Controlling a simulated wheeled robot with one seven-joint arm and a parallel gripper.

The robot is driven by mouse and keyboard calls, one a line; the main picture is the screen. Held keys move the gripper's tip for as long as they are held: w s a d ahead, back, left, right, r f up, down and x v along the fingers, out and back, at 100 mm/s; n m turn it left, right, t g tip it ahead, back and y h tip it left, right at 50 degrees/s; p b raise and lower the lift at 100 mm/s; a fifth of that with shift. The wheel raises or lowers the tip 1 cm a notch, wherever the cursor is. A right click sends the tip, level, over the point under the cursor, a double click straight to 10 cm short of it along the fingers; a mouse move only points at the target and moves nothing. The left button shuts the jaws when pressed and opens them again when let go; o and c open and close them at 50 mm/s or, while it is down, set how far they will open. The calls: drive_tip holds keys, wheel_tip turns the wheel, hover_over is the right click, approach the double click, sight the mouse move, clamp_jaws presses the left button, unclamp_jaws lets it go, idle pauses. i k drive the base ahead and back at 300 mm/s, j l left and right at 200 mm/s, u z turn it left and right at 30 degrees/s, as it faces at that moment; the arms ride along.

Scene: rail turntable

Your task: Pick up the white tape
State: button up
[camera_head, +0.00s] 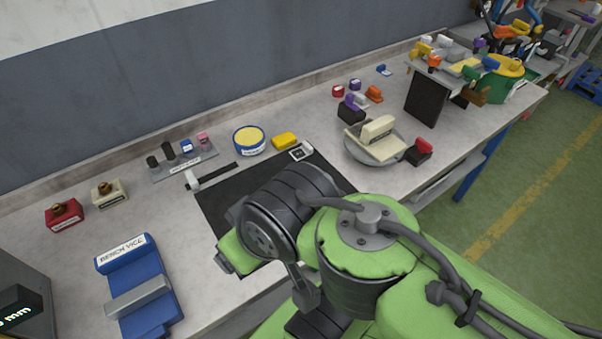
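I cannot tell for sure which thing is the white tape. A cream-white block-like piece (377,131) stands on a round grey turntable (352,153) right of the middle. A small white piece (193,181) lies at the left end of a thin black bar. A white square with a dark centre (301,152) lies at the back edge of the black mat (222,208). My green and grey arm covers the front middle and much of the mat. My gripper's fingertips do not show.
A blue bench vice (138,281) stands front left, near red and cream bottles (109,194). A blue tub (249,140) and yellow block (285,141) sit behind the mat. Several small coloured pieces surround the turntable. A dark upright panel (426,98) stands farther right.

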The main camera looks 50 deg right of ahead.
sight(303, 152)
drive_tip(key=k+j+z, duration=0.1)
drive_tip(key=z, duration=1.35)
